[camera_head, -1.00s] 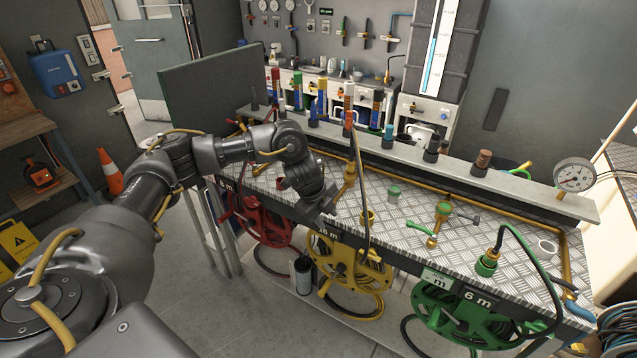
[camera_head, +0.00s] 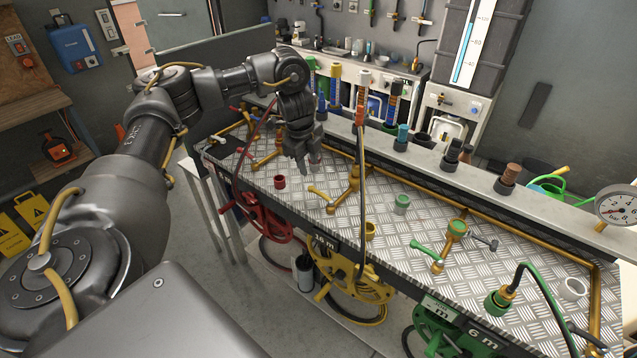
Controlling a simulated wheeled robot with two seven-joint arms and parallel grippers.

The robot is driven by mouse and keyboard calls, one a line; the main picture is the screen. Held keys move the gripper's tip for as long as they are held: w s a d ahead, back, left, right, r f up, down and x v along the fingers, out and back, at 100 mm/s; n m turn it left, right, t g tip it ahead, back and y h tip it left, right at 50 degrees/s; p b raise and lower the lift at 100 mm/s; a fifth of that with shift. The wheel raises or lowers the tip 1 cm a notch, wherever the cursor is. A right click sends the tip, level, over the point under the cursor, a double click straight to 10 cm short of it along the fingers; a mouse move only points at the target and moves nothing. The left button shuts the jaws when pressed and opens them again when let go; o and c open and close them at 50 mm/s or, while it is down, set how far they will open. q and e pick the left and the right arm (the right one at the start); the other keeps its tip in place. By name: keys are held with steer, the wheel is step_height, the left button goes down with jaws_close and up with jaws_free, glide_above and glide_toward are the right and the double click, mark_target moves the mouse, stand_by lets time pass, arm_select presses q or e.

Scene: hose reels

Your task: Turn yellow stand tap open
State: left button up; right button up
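The yellow stand tap (camera_head: 351,189) is a brass stand on the checker-plate bench, near the middle of the view. Its yellow lever (camera_head: 318,192) sticks out to the left of it, above a short brass spout. My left gripper (camera_head: 307,168) points down over the bench, just above and slightly left of the lever. A small gap shows between its tips and the lever. The fingers are dark and seen at an angle, so their opening is unclear. Part of the red stand tap behind is hidden by the gripper. My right gripper does not show.
A green stand tap (camera_head: 456,229) with a green lever stands to the right. A dark hose rises right of the yellow tap. Hose reels hang along the bench's front.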

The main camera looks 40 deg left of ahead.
mark_target(315, 190)
arm_select(q)
steer(key=f, duration=0.2)
steer(key=w+f+b, duration=0.1)
steer(key=f, duration=0.2)
steer(key=f+b, duration=0.1)
steer(key=f, duration=0.2)
steer(key=shift+w+d+f, duration=0.1)
steer(key=shift+w+d, duration=0.15)
steer(key=shift+w, duration=0.1)
steer(key=shift+w+f, duration=0.1)
steer(key=shift+f, duration=0.85)
steer(key=shift+w+f, duration=0.1)
steer(key=shift+f, duration=0.05)
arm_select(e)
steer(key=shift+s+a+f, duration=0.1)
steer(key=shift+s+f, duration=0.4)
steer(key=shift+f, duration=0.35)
arm_select(q)
jaws_close()
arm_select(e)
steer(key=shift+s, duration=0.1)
